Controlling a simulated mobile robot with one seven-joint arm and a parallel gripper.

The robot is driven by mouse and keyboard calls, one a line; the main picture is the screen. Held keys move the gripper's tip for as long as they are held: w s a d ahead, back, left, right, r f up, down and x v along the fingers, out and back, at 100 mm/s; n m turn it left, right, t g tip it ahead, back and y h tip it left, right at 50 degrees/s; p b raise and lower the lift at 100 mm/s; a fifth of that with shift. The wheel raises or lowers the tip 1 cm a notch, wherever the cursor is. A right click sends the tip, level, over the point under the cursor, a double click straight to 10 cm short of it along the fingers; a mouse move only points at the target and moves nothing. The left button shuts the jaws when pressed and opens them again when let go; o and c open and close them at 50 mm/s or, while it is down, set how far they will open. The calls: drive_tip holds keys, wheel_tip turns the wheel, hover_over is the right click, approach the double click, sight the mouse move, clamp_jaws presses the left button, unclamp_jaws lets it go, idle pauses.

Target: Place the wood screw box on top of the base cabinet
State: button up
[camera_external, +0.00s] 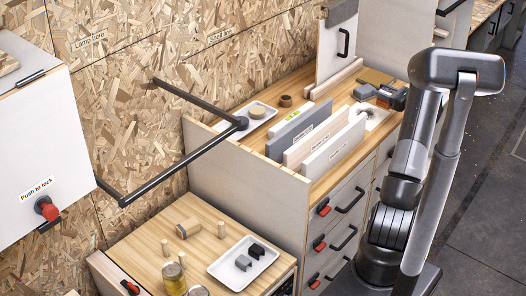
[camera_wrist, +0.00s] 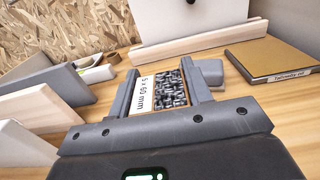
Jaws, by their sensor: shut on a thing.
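The wood screw box (camera_wrist: 171,90) is an open box of dark screws with a white label reading "5 x 60 mm". My gripper (camera_wrist: 163,85) is shut on it, one finger on each side. In the external view my gripper (camera_external: 384,96) is low over the back right of the drawer cabinet's wooden top; the box cannot be made out clearly there. The drawer cabinet (camera_external: 240,187) has a wooden top and red-latched drawers. A lower wooden-topped cabinet (camera_external: 208,238) stands to its left. I cannot tell which one is the base cabinet.
Upright boards (camera_external: 318,142) stand on the drawer cabinet beside a white tray (camera_external: 257,109). A brown labelled book-like item (camera_wrist: 275,58) lies right of the box. The lower cabinet holds a tray (camera_external: 226,272), jars (camera_external: 174,279) and wooden pegs. A dark wall bar (camera_external: 185,163) juts above it.

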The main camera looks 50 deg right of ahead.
sight(380, 101)
drive_tip(key=shift+w+f, duration=0.25)
drive_tip(key=shift+f, duration=1.9)
drive_tip(key=shift+f, duration=0.1)
drive_tip(key=o, duration=1.1)
drive_tip(key=shift+s, duration=0.1)
drive_tip(key=s, duration=1.2)
